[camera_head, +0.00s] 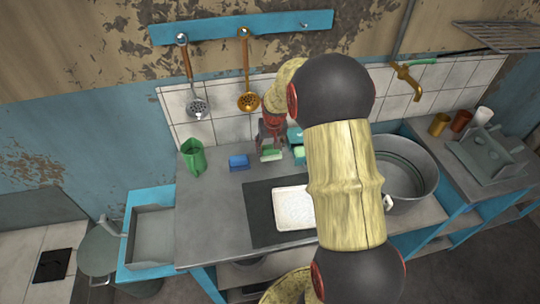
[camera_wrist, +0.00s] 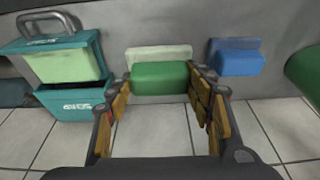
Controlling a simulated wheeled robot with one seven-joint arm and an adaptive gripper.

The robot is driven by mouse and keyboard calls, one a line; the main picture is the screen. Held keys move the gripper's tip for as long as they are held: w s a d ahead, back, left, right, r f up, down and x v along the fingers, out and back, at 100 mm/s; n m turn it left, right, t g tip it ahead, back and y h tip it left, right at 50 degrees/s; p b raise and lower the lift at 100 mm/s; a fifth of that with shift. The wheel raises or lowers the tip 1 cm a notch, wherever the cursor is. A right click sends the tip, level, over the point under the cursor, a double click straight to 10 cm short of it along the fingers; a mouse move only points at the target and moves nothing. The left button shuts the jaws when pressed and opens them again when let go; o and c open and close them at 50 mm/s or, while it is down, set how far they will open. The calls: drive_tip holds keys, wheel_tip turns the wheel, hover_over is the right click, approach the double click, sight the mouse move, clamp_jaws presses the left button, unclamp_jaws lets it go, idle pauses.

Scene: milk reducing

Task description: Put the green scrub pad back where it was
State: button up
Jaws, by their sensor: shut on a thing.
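The green scrub pad (camera_wrist: 160,78) is between the two fingertips of my gripper (camera_wrist: 160,84) in the wrist view. It has a darker green face, with a paler strip beside it. In the head view the pad (camera_head: 271,155) shows below my gripper (camera_head: 271,142), at the back of the grey counter near the tiled wall. My gripper is shut on it. I cannot tell whether the pad touches the counter. A blue pad (camera_head: 238,162) lies to its left in the head view; it also shows at the right in the wrist view (camera_wrist: 236,60).
A teal box with a handle (camera_wrist: 70,100) and a pale green block (camera_wrist: 66,66) are close beside the pad. A green pitcher (camera_head: 194,158) stands left of the blue pad. A white tray (camera_head: 293,208) lies on a dark mat (camera_head: 258,212). A large metal pot (camera_head: 425,165) is right.

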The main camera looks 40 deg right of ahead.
sight(270, 152)
drive_tip(key=shift+w+d+f, duration=0.15)
drive_tip(key=shift+w+f, duration=0.1)
drive_tip(key=shift+f, duration=0.1)
drive_tip(key=shift+b+x, duration=0.6)
drive_tip(key=shift+x, duration=1.15)
drive_tip(key=shift+s+f, duration=0.1)
drive_tip(key=shift+s, duration=0.1)
drive_tip(key=shift+f, duration=0.15)
drive_tip(key=o, duration=1.1)
